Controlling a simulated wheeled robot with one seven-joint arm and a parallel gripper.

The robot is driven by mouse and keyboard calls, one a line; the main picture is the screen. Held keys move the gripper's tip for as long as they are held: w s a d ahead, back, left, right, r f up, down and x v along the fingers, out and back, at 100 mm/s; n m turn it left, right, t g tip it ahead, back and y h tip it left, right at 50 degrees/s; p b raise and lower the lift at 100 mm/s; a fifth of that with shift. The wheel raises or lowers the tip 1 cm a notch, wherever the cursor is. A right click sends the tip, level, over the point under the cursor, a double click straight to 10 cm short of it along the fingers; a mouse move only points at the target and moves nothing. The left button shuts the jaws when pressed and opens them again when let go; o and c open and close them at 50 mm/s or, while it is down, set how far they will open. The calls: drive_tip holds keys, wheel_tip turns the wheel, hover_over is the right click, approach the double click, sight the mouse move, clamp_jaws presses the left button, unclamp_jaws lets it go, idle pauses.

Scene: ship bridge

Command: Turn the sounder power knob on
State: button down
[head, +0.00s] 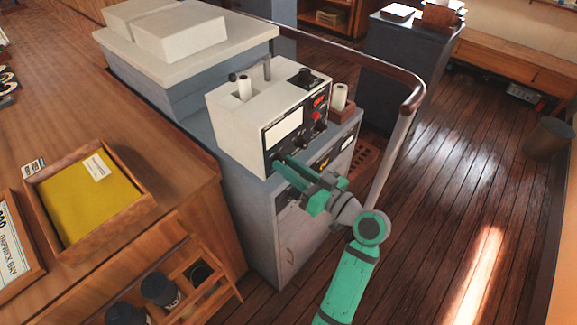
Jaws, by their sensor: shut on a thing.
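The sounder (235,130) is a cream box with a black front panel, standing on a grey-blue cabinet. The panel carries a pale screen, a red display (320,101) and a few dark and red knobs. My green gripper (281,164) reaches in from the lower right, its fingertips at the panel's lower left corner, below the screen. It is shut on a small knob there, which I take to be the power knob; the fingers mostly hide it. Its turned position and label cannot be read.
A wooden handrail (398,78) on a pale post (388,165) curves close to the right of my arm. A wooden desk (130,130) with a yellow-filled tray (140,196) lies to the left. Wooden floor at the right is mostly clear, with a bin (548,138) beyond.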

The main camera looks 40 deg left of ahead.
drive_tip(key=shift+w+m, duration=0.1)
drive_tip(key=shift+m, duration=4)
drive_tip(key=c, duration=1.5)
unclamp_jaws()
drive_tip(key=d, duration=0.7)
drive_tip(key=s+d, duration=0.1)
drive_tip(key=d, duration=0.3)
drive_tip(key=shift+r, duration=0.2)
drive_tip(key=shift+a, duration=0.1)
